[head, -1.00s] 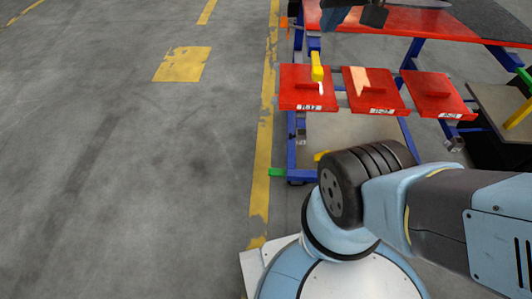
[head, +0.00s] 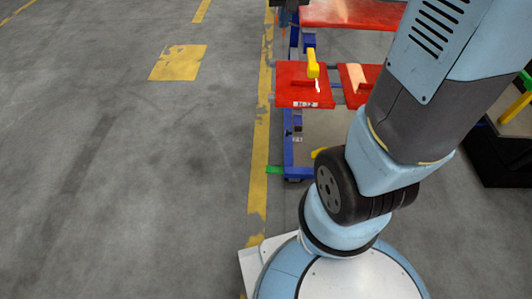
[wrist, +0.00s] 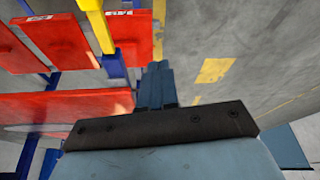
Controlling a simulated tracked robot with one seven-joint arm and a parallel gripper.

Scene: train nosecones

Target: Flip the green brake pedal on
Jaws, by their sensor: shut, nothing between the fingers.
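The green brake pedal (head: 274,170) is a small flat tab. My gripper (wrist: 157,85) shows in the wrist view as blue fingers closed together, with nothing held. It is away from the pedal, near the cart's upper end. In the head view, a dark part at the top edge by the cart seems to be my gripper, only partly shown.
The cart carries red panels (head: 303,96) and a yellow handle (head: 313,62). A red upper shelf (head: 350,14) lies behind. My arm hides the cart's right side. The grey floor (head: 130,180) to the left is clear.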

